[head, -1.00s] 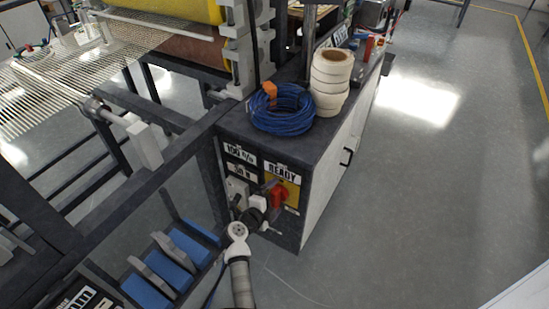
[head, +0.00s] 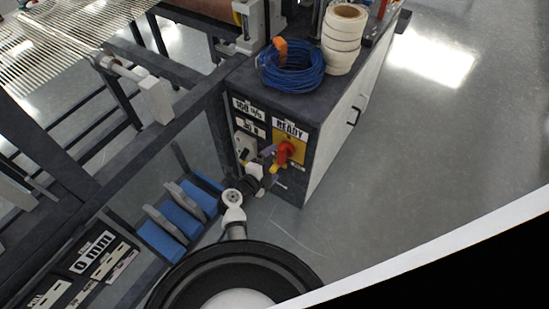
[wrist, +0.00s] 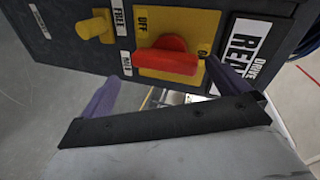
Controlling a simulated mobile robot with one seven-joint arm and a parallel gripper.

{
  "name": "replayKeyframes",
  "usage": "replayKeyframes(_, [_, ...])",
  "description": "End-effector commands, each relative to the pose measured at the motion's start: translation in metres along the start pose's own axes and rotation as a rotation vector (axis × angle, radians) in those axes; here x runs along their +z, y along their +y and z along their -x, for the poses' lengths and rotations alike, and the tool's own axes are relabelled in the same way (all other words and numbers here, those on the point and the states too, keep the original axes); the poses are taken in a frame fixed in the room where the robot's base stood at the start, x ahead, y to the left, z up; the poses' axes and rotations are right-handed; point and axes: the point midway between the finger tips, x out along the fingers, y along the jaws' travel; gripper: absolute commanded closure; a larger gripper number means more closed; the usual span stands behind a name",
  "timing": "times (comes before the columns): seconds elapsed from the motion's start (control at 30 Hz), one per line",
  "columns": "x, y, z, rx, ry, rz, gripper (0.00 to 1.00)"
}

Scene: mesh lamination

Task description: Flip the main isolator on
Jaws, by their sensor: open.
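The main isolator is a red rotary handle (head: 284,152) on a yellow plate (head: 296,146), set in the dark end panel of a cabinet. In the wrist view the red handle (wrist: 166,61) lies nearly level, under an OFF label (wrist: 142,23). My gripper (wrist: 162,73) is open. Its purple fingers stand on the left and right of the handle in that view, with the handle apart from both. I cannot tell how far the fingertips reach along its depth. In the head view my gripper (head: 271,159) is just left of the handle.
A yellow knob (wrist: 96,28) by FREE and HELD labels is beside the isolator. A READY sign (wrist: 243,42) is on its other side. Blue cable (head: 291,68) and white tape rolls (head: 342,38) sit on the cabinet. A dark frame (head: 160,150) stands left; open floor (head: 430,130) lies right.

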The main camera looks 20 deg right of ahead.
Motion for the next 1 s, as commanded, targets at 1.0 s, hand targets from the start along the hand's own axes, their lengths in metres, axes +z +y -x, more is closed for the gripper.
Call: replayKeyframes(1.0, [0.002, 0.022, 0.069, 0.004, 0.0, 0.002, 0.0])
